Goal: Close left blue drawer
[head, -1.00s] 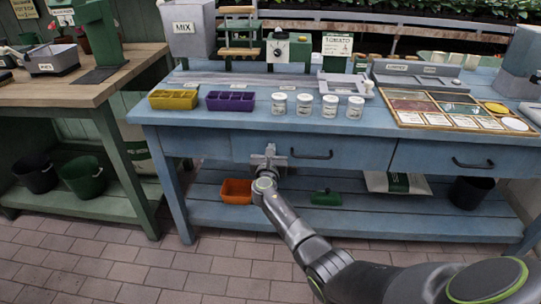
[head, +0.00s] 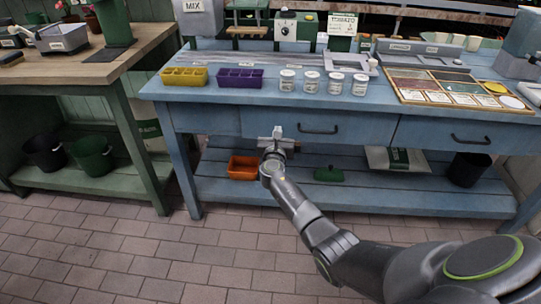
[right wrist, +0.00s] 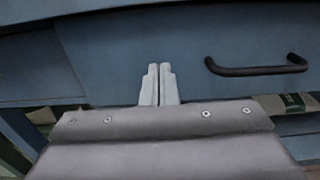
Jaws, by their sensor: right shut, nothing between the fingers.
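The left blue drawer (head: 350,125) is in the front of the blue table, with a dark bar handle (head: 318,131). Its front looks about in line with the right drawer (head: 450,133); a small gap is hard to judge. My right gripper (head: 278,132) is shut and empty, at the drawer's left part, left of the handle. In the right wrist view the closed fingertips (right wrist: 159,68) point at the plain drawer front (right wrist: 130,50), with the handle (right wrist: 256,66) to their right. I cannot tell whether they touch it. My left gripper is out of view.
The blue tabletop (head: 230,105) holds a yellow tray (head: 184,77), a purple tray (head: 240,78), several white jars (head: 311,82) and a seed display. An orange bin (head: 243,168) sits on the lower shelf under my gripper. A wooden bench (head: 60,70) stands left; the tiled floor is clear.

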